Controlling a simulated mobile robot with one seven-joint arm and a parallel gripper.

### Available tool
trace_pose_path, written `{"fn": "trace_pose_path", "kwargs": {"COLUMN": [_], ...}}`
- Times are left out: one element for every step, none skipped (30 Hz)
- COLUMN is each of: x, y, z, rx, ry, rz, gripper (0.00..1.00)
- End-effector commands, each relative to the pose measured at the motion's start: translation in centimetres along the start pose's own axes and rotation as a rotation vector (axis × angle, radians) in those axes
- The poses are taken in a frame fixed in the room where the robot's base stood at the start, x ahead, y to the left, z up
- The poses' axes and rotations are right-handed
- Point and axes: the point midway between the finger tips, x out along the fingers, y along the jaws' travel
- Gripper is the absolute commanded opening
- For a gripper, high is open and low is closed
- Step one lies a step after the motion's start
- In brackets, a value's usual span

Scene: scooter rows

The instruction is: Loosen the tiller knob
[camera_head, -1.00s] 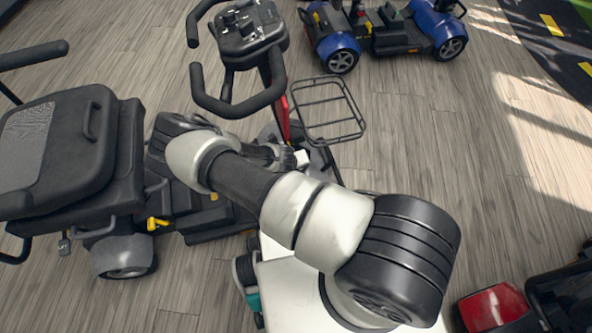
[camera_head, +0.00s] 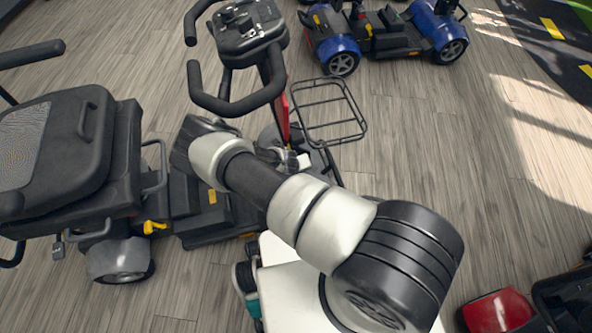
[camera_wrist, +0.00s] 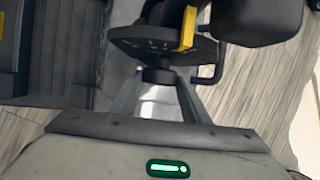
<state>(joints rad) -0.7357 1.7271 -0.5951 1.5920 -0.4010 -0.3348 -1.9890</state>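In the wrist view a short black knob (camera_wrist: 158,75) sits under a dark round plate (camera_wrist: 165,45) with small marks on it. It appears to be the tiller knob. My gripper (camera_wrist: 160,83) faces it with two grey fingers apart, their tips close to either side of the knob. I cannot tell whether they touch it. A yellow lever (camera_wrist: 189,27) stands by the plate. In the head view the scooter's black tiller head (camera_head: 245,30) and looped handlebar show on a tiller with a red strip; my arm hides the knob and gripper there.
The scooter's black seat (camera_head: 60,150) is at the left, and a wire basket (camera_head: 328,110) is right of the tiller. A blue scooter (camera_head: 385,35) stands behind. A red scooter part (camera_head: 497,310) is at lower right. Open wooden floor lies at right.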

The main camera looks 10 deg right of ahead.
Motion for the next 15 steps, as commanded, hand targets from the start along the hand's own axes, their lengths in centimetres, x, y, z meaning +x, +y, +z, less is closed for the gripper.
{"fn": "trace_pose_path", "kwargs": {"x": [-0.01, -0.02, -0.02, -0.02, -0.01, -0.01, -0.01, -0.02, -0.02, -0.02, -0.01, 0.0, 0.0, 0.0, 0.02], "y": [-0.01, -0.01, 0.0, 0.01, 0.03, 0.07, 0.1, 0.15, 0.22, 0.27, 0.27, 0.36, 0.36, 0.47, 0.54], "z": [0.01, 0.01, 0.01, 0.01, 0.01, 0.01, 0.02, 0.03, 0.05, 0.07, 0.07, 0.05, 0.03, 0.05, 0.05], "rx": [0.0, 0.0, -0.001, -0.002, -0.003, -0.005, -0.008, -0.011, -0.017, -0.022, -0.028, -0.036, -0.043, -0.051, -0.061], "ry": [0.0, 0.0, 0.0, 0.0, 0.0, -0.001, -0.001, -0.001, -0.002, -0.003, -0.003, -0.003, -0.003, -0.003, -0.004], "rz": [0.0, -0.001, -0.002, -0.004, -0.006, -0.011, -0.016, -0.023, -0.035, -0.045, -0.058, -0.076, -0.093, -0.109, -0.134], "gripper": [0.2, 0.2, 0.2, 0.2, 0.2, 0.2, 0.2, 0.2, 0.2, 0.2, 0.2, 0.2, 0.2, 0.2, 0.2]}}
